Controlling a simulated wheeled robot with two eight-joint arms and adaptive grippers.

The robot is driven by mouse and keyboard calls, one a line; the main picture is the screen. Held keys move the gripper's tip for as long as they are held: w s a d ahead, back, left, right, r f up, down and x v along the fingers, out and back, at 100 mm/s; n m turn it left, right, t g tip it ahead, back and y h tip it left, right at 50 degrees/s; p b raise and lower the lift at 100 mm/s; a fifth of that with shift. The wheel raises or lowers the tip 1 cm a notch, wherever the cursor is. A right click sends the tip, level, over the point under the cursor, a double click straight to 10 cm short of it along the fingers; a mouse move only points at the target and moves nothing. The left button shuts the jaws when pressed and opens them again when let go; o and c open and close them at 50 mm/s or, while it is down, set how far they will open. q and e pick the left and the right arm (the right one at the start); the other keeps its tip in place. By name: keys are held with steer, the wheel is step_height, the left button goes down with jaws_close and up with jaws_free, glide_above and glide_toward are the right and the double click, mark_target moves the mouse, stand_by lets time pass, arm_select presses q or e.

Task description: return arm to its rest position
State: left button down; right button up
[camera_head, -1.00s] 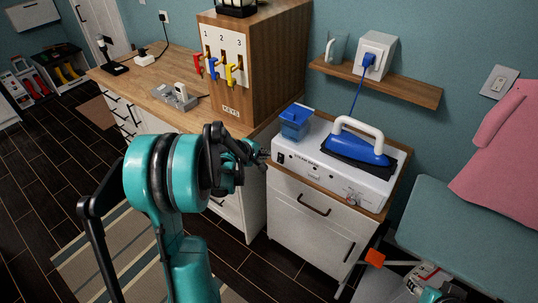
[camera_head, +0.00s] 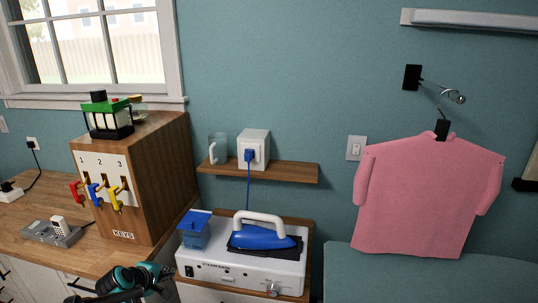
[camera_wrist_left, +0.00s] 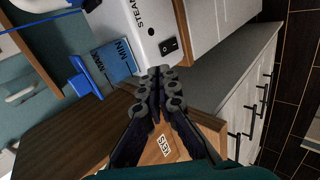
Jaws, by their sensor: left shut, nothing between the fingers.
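My left gripper (camera_head: 160,272) shows at the bottom of the head view, beside the left end of the white steam station (camera_head: 215,272). In the left wrist view its two dark fingers (camera_wrist_left: 158,75) meet at the tips, shut with nothing between them. They point towards the white station housing (camera_wrist_left: 135,25) and its black switch; I cannot tell the exact gap. My right gripper is not in either view.
A blue iron (camera_head: 262,238) rests on the station, next to a blue tank (camera_head: 194,230). The key cabinet (camera_head: 160,185) stands on the wooden counter at left. A small shelf (camera_head: 290,172) holds an outlet box (camera_head: 253,147). A pink shirt (camera_head: 425,195) hangs at right.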

arm_select(q)
steer(key=s+d+r+m+g, duration=0.1)
steer(key=s+d+r+m, duration=0.3)
steer(key=d, duration=0.3)
steer(key=s+d+r+m, duration=0.1)
steer(key=s+d+m, duration=0.2)
steer(key=s+d, duration=0.25)
steer(key=s+d+m, duration=0.3)
steer(key=s+m, duration=0.1)
steer(key=s, duration=0.2)
steer(key=s+d+m+g, duration=0.1)
steer(key=s+d+m, duration=0.3)
steer(key=s, duration=0.3)
steer(key=shift+d+f+m+y+b, duration=0.3)
steer(key=shift+m+y+b, duration=0.1)
steer(key=shift+m, duration=0.2)
